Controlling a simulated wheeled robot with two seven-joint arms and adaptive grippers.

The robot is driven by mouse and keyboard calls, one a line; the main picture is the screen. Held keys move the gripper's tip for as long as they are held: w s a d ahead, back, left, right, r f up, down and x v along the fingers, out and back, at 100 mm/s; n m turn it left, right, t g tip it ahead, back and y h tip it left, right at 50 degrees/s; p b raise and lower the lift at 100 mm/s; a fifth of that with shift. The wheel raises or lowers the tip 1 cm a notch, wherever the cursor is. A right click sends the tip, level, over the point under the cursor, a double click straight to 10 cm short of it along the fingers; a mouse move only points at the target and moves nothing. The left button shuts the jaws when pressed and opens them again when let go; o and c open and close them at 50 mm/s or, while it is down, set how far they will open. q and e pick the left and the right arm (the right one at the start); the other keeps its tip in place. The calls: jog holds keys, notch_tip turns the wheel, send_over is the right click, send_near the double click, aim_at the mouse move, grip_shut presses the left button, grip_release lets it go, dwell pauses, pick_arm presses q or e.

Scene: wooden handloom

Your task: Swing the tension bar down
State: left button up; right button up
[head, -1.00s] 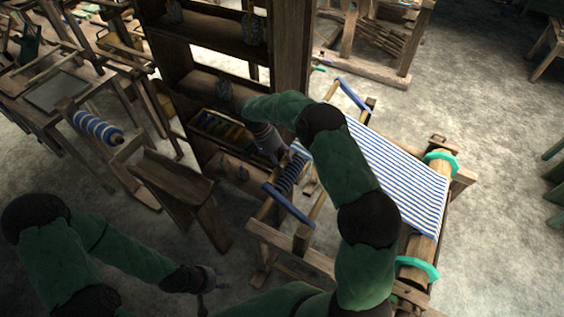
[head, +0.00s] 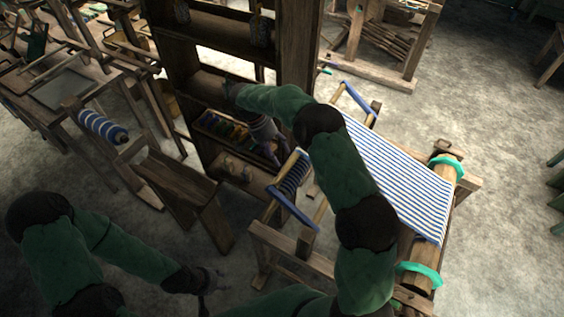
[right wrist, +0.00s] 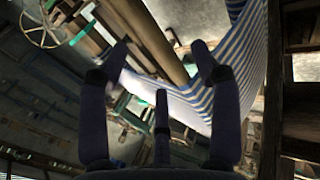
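The wooden loom carries blue-and-white striped cloth (head: 395,175), which also shows in the right wrist view (right wrist: 225,85). Two blue side arms show in the head view, a far one (head: 358,102) and a near one (head: 293,212). I take them as part of the tension bar; my right arm hides much of the space between them. My right gripper (head: 274,150) is left of the loom's cloth end. In the right wrist view its fingers (right wrist: 160,60) are spread and empty, with a brown wooden bar (right wrist: 155,38) visible behind them. My left gripper (head: 208,280) hangs low, away from the loom; its fingers are unclear.
A wooden shelf unit (head: 297,50) stands close behind my right gripper, with a tray of coloured items (head: 222,128) on it. A bench (head: 172,180) and a striped roll (head: 103,127) are at left. Open floor lies right of the loom.

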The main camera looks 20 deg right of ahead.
jog(key=v, duration=0.6)
jog(key=shift+d+r, duration=0.2)
jog(key=shift+s, duration=0.1)
